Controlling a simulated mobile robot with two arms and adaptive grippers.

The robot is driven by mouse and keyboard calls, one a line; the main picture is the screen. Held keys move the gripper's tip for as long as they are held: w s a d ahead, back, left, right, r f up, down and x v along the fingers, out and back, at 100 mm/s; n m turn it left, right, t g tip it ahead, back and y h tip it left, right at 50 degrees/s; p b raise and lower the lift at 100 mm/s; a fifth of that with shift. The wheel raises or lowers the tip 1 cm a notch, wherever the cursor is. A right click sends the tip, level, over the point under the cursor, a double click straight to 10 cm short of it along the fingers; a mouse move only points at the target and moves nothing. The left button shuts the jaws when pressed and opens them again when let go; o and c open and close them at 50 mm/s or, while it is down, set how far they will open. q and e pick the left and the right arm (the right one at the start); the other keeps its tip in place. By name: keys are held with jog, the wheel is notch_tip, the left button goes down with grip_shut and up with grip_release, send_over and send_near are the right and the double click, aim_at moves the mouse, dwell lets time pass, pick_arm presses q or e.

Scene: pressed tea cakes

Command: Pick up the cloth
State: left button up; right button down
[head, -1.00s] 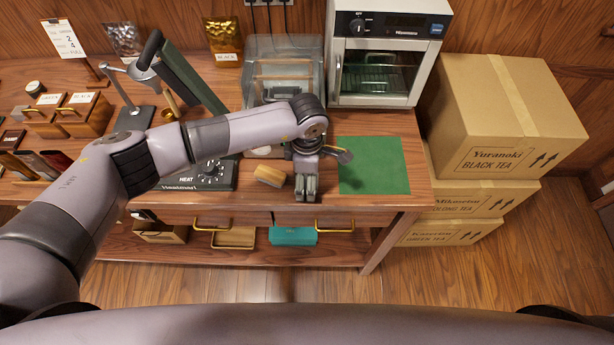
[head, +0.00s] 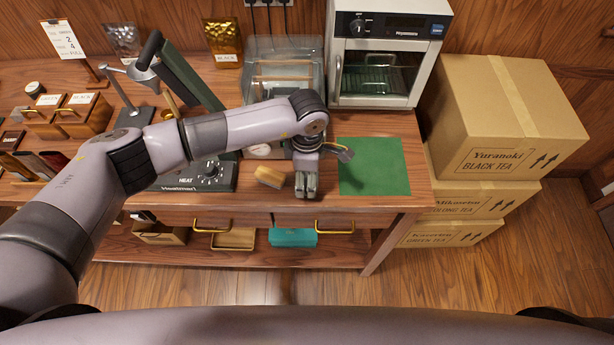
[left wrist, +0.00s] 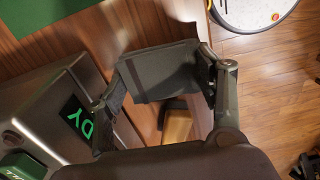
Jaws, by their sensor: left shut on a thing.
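My left gripper (head: 306,186) is over the front of the wooden counter, between a small wooden block and the green mat. In the left wrist view the gripper (left wrist: 160,82) has a dark grey folded piece, which looks like the cloth (left wrist: 158,70), between its fingers. The gripper is shut on it. In the head view the cloth cannot be told apart from the grey fingers. Whether it still touches the counter I cannot tell. My right gripper is in neither view.
The wooden block (head: 269,176) lies just left of the gripper, beside the dark heater with a dial (head: 208,172). The green mat (head: 372,165) is bare on the right. A white oven (head: 385,60) stands behind it. Cartons (head: 505,115) are stacked right of the counter.

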pick_arm(q)
notch_tip(320, 180, up, 19)
jog(key=b, duration=0.5)
